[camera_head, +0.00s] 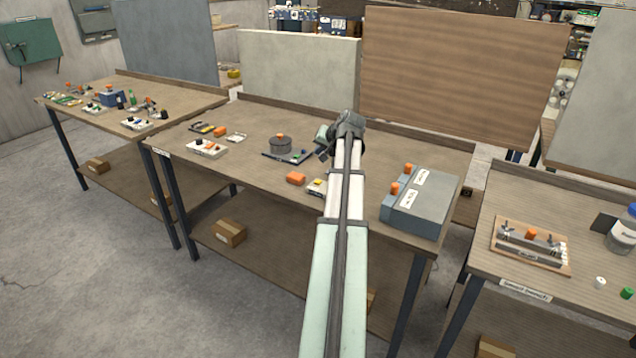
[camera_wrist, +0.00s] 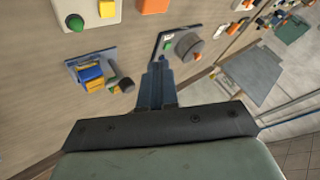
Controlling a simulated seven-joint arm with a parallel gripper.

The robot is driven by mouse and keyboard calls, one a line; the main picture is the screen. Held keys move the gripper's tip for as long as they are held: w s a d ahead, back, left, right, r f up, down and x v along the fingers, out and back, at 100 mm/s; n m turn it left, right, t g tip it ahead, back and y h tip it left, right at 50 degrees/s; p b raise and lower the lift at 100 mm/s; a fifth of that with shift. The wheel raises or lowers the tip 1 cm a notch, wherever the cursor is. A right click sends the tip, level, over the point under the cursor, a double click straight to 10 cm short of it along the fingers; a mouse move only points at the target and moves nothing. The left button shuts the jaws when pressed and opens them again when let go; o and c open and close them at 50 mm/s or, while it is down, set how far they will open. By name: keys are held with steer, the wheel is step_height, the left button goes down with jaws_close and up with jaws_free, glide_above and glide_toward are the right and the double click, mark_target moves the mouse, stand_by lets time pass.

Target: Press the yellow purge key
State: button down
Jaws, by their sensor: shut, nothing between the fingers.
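A small pale unit (camera_head: 315,191) with a yellow key (camera_head: 319,184) on top sits on the middle table, partly hidden behind my arm. In the wrist view a yellow block (camera_wrist: 90,74) sits on a pale plate with blue and green parts beside it. My gripper (camera_head: 322,152) is shut and empty, above the table and beyond the yellow key. In the wrist view its fingers (camera_wrist: 159,64) point between the yellow block and a grey round housing (camera_wrist: 188,46), touching neither.
An orange block (camera_head: 296,179) lies just left of the yellow-keyed unit. The round housing (camera_head: 280,146) stands further back on a dark plate. A grey-blue box (camera_head: 425,205) with orange knobs stands right of my arm. A white button box (camera_head: 207,149) is at left.

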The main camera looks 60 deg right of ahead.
mark_target(320, 182)
steer(key=shift+f, duration=0.15)
steer(key=shift+f, duration=4.25)
steer(key=shift+f, duration=0.2)
steer(key=shift+f, duration=0.25)
steer(key=shift+f, duration=0.45)
steer(key=shift+r, duration=0.9)
steer(key=shift+r, duration=0.15)
steer(key=shift+r, duration=2.35)
